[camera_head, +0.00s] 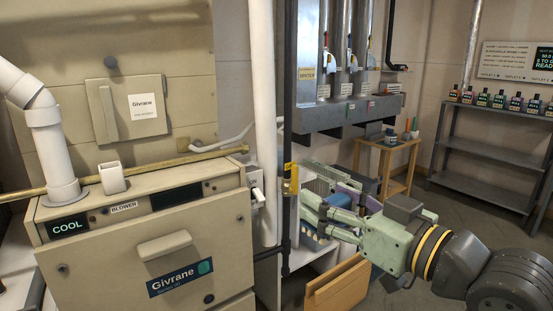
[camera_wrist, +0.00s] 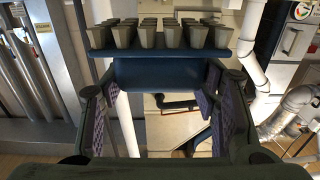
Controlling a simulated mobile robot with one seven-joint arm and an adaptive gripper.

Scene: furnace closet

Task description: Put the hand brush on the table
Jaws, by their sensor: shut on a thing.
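The hand brush (camera_wrist: 165,74) is in the wrist view, a dark blue body with rows of grey bristle tufts along its far edge. My gripper (camera_wrist: 158,82) has its two purple-padded fingers on either side of the blue body and is shut on it. In the head view my gripper (camera_head: 322,207) is pale green and held in the air right of the furnace; its fingers largely hide the brush there. A small wooden table (camera_head: 402,152) stands farther back, beyond my gripper, with small items on its top.
The beige furnace (camera_head: 150,230) fills the left, with a brass pipe across its top. A dark vertical pipe (camera_head: 288,130) stands close to my fingertips. A wooden box (camera_head: 338,285) is below my gripper. A metal shelf (camera_head: 490,160) with several small bottles is at right.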

